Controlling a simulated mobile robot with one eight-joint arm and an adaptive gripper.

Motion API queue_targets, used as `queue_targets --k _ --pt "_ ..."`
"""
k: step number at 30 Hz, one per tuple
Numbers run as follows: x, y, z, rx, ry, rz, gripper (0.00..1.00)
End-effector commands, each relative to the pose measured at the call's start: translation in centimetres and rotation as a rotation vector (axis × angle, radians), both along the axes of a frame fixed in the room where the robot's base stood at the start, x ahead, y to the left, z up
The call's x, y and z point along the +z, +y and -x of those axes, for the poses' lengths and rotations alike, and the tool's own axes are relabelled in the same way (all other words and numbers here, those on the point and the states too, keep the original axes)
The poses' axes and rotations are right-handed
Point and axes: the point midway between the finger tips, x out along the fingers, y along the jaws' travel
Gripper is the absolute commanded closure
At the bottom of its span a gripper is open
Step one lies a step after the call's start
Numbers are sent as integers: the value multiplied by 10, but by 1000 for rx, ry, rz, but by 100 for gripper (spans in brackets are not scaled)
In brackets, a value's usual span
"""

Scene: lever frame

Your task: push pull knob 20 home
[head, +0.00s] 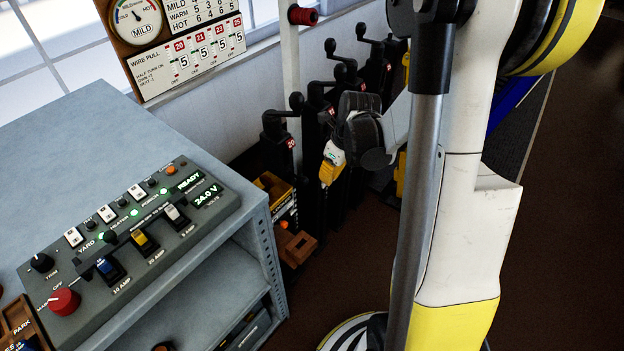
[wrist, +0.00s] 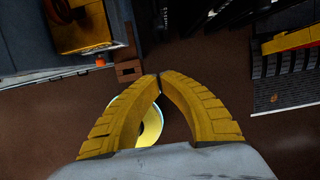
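The nearest black lever post (head: 285,140) in the head view carries a small red tag that seems to read 20. A distinct pull knob cannot be made out on it; its lower part is dark. My gripper (head: 328,174) is just right of this post, pointing down and apart from it as far as I can tell. In the wrist view my gripper (wrist: 158,77) has its two yellow fingers curved together with the tips meeting, and nothing is held. Dark lever parts (wrist: 205,14) show beyond the fingertips at the top of the wrist view.
Several more black levers (head: 362,62) stand behind in a row. A grey cabinet (head: 110,120) with a control panel (head: 130,235) fills the left. A yellow bin (head: 272,187) and brown block (head: 297,247) lie low beside it. The brown floor (head: 345,270) is open in front.

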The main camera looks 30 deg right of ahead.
Motion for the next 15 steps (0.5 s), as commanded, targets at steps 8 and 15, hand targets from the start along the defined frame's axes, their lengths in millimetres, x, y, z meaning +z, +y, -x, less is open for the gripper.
queue_targets --k 8,15 --pt "-57 5 -13 6 -1 1 100" --pt "-92 12 -30 8 -2 2 100"
